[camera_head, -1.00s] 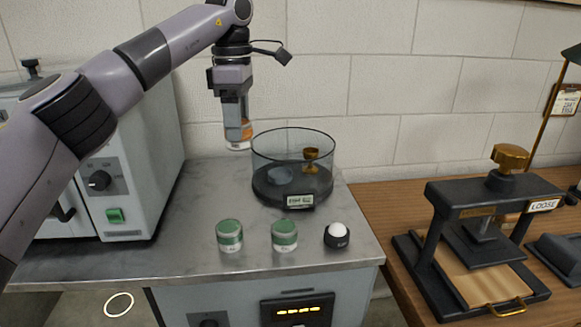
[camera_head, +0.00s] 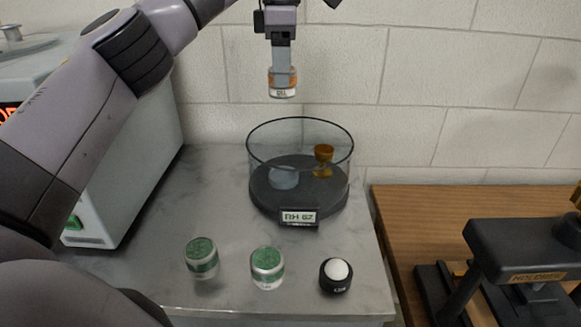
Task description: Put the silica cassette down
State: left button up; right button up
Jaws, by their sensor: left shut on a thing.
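My left gripper (camera_head: 282,72) points down and is shut on a small cassette with an orange band and a white label (camera_head: 283,92). It holds the cassette in the air, above the back of the round glass chamber (camera_head: 255,165) in the picture and apart from it. Inside stand a brown goblet-like cup (camera_head: 323,158) and a low pale bluish dish (camera_head: 284,178). My right gripper is not in view.
Two green-topped canisters (camera_head: 201,258) (camera_head: 267,268) and a white ball in a black holder (camera_head: 336,276) stand along the front of the grey bench (camera_head: 225,225). A pale cabinet (camera_head: 125,165) is at left. A wooden table with a black press (camera_head: 525,250) is at right.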

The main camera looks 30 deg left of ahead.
pick_arm(q)
jog(key=shift+s+f+b, duration=0.1)
jog(key=shift+f+b, duration=0.8)
jog(key=shift+f, duration=8.8)
jog(key=shift+f, duration=0.1)
jog(key=shift+f, duration=0.15)
jog(key=o, duration=1.1)
notch_tip(320, 180, up, 13)
jog(key=shift+f, duration=0.2)
